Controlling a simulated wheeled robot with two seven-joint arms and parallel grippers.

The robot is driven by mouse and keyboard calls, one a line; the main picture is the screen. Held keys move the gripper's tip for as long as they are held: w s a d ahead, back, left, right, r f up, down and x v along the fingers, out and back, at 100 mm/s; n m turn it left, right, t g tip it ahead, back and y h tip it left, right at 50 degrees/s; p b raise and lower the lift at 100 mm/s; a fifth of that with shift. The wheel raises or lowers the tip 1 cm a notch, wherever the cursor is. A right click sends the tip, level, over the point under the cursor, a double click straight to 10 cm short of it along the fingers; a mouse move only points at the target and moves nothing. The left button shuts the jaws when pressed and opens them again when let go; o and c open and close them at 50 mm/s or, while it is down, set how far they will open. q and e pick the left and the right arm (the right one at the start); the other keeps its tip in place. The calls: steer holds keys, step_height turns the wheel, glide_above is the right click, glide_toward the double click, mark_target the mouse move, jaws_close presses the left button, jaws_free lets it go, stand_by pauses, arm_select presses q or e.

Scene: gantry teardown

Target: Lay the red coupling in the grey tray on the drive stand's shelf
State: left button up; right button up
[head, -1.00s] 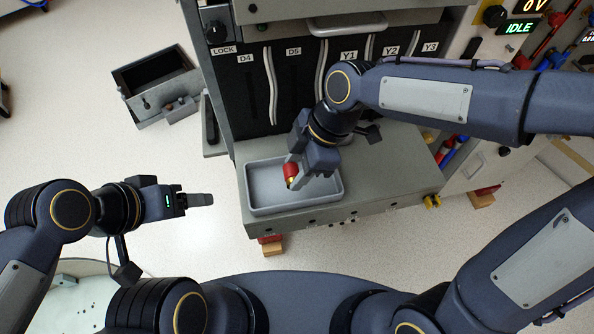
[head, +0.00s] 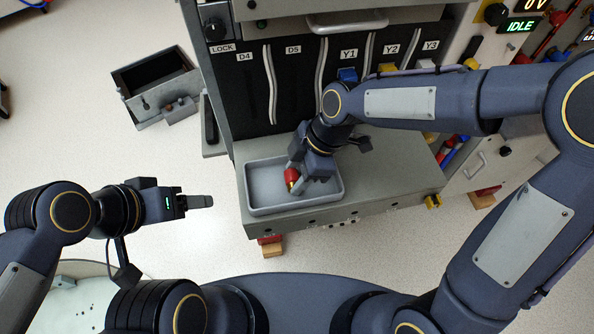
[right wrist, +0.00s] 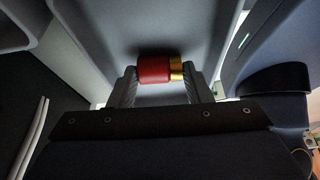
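The red coupling (head: 292,175), with a gold end, is at the grey tray (head: 265,207) on the drive stand's shelf (head: 395,170). In the right wrist view the coupling (right wrist: 153,70) lies crosswise between my right fingertips, before a grey surface. My right gripper (head: 297,176) reaches down over the tray's right part. Whether the coupling touches the tray floor is hard to see. My left gripper (head: 203,201) is left of the tray, over the floor, with nothing visible in it.
Behind the shelf stands a cabinet with slots labelled D4, D5, Y1, Y2 and Y3 (head: 300,85). A dark open bin (head: 150,82) is at the left. A panel reading IDLE (head: 519,27) is at the upper right. The tray's left half is empty.

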steer(key=o, duration=0.3)
steer(key=shift+r, duration=0.1)
steer(key=shift+r, duration=0.25)
steer(key=p+v, duration=0.2)
steer(key=v, duration=1)
steer(key=s+d+m+t, duration=0.2)
steer(key=s+d+m, duration=0.2)
steer(key=m, duration=0.3)
steer(key=s+d+f+m+t, duration=0.1)
steer(key=s+d+m+t, duration=0.1)
steer(key=s+d+m, duration=0.2)
steer(key=s+d+f+m+t, duration=0.1)
steer(key=s+d+m+t, duration=0.1)
steer(key=s+d+m, duration=0.3)
steer(key=shift+d+f+m+t+h, duration=0.1)
steer(key=shift+d+m+t+h, duration=0.1)
steer(key=shift+d+m, duration=1.2)
steer(key=shift+d+f+m+t+h, duration=0.15)
steer(key=shift+d+m, duration=0.7)
steer(key=shift+m, duration=0.95)
steer(key=shift+r, duration=0.15)
